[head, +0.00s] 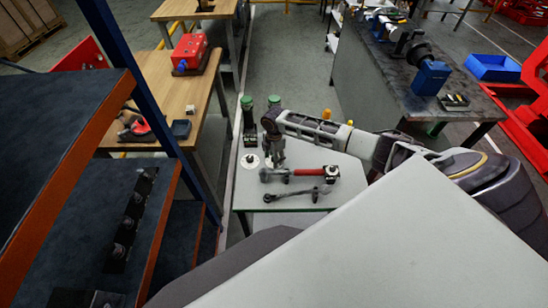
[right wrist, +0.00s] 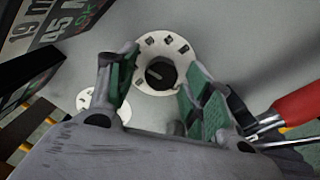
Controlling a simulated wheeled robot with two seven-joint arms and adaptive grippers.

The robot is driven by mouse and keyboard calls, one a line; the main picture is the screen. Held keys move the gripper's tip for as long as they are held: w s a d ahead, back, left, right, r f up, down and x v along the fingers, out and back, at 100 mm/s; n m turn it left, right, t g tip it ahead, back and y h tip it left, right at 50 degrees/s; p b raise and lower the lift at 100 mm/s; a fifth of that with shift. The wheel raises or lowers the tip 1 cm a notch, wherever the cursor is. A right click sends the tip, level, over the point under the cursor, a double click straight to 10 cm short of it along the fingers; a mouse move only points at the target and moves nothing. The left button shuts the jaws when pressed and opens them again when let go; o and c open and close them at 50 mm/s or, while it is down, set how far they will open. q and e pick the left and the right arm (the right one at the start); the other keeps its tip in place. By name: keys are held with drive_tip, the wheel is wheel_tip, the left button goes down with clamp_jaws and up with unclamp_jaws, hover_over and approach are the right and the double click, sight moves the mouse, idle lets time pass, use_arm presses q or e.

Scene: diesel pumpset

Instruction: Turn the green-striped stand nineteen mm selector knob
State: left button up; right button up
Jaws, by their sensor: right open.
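The selector knob (right wrist: 160,74) is a dark round knob in a white marked dial ring (right wrist: 186,47) on a pale surface in the right wrist view. My right gripper (right wrist: 157,88) is open, with one green-padded finger on each side of the dial. Whether a finger touches the knob cannot be told. In the head view my right gripper (head: 276,158) points down at the small table and hides the knob. Two dark posts with green tops, a left one (head: 248,122) and a right one (head: 274,102), stand behind it. My left gripper is out of view.
A smaller white disc (right wrist: 97,98) lies beside the dial. A dark lettered block (right wrist: 40,45) is close at upper left. A red-handled tool (head: 305,172) and a ratchet wrench (head: 300,194) lie on the small table (head: 345,195). A blue-and-orange shelf rack (head: 110,120) stands left.

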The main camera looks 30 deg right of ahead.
wheel_tip(320, 180, up, 12)
idle(1.0)
idle(0.6)
